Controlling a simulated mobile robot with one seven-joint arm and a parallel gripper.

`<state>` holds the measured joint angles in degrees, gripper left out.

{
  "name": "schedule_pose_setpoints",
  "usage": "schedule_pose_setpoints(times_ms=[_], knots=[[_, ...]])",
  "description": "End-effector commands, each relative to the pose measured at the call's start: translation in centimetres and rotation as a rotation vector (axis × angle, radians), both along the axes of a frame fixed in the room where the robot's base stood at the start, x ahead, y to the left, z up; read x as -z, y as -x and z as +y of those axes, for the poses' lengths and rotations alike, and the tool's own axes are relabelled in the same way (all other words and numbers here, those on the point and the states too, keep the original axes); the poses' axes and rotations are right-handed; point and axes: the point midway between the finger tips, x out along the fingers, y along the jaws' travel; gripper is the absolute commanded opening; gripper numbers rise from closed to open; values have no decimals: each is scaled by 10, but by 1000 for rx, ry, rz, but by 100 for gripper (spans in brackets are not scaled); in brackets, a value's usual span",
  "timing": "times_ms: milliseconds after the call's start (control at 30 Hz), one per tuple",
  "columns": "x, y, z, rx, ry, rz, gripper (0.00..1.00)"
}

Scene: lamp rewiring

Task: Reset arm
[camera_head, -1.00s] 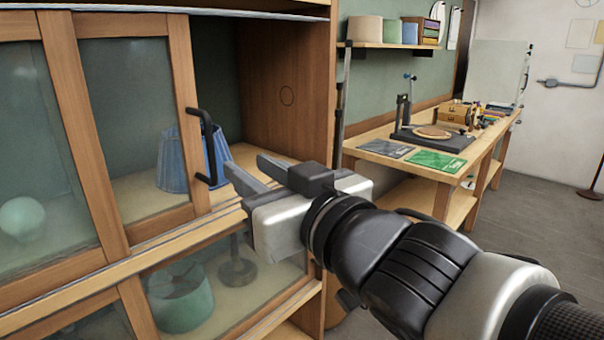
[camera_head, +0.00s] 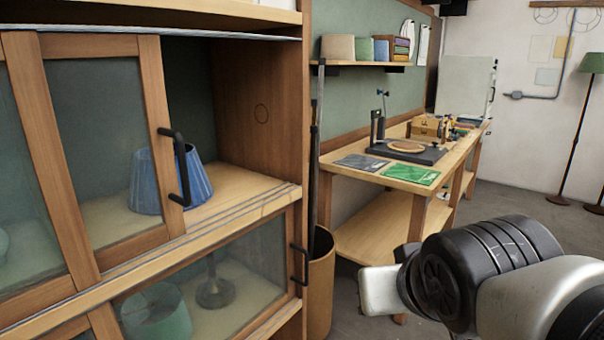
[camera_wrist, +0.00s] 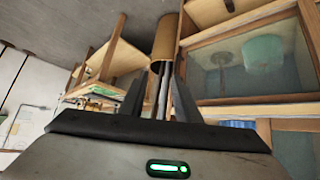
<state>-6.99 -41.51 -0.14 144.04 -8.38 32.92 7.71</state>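My arm reaches in from the lower right in the head view, with the pale body of my gripper (camera_head: 380,291) at its end, in front of the workbench legs. The fingers are hidden there. In the wrist view, the two dark fingers of my gripper (camera_wrist: 160,98) stand apart, with nothing seen held between them. A blue lampshade (camera_head: 170,180) stands in the cabinet (camera_head: 240,110), partly behind the glass sliding door (camera_head: 110,130), whose black handle (camera_head: 175,165) is to the right of centre. The compartment's right part is open.
A workbench (camera_head: 340,162) holds a green mat (camera_head: 410,175), a grey mat (camera_head: 362,162) and a black stand. A brown bin (camera_head: 320,285) stands between cabinet and bench. Below, behind glass, are a green shade (camera_head: 157,315) and a lamp base (camera_head: 214,290).

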Motion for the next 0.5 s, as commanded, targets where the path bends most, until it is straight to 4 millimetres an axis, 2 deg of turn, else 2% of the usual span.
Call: schedule_pose_setpoints(times_ms=[100,200,233,500], knots=[[22,36,-16,55,-16,170,29],[36,68,-20,72,-46,308,29],[14,66,-18,64,-42,300,29],[-58,64,-18,62,-39,295,29]])
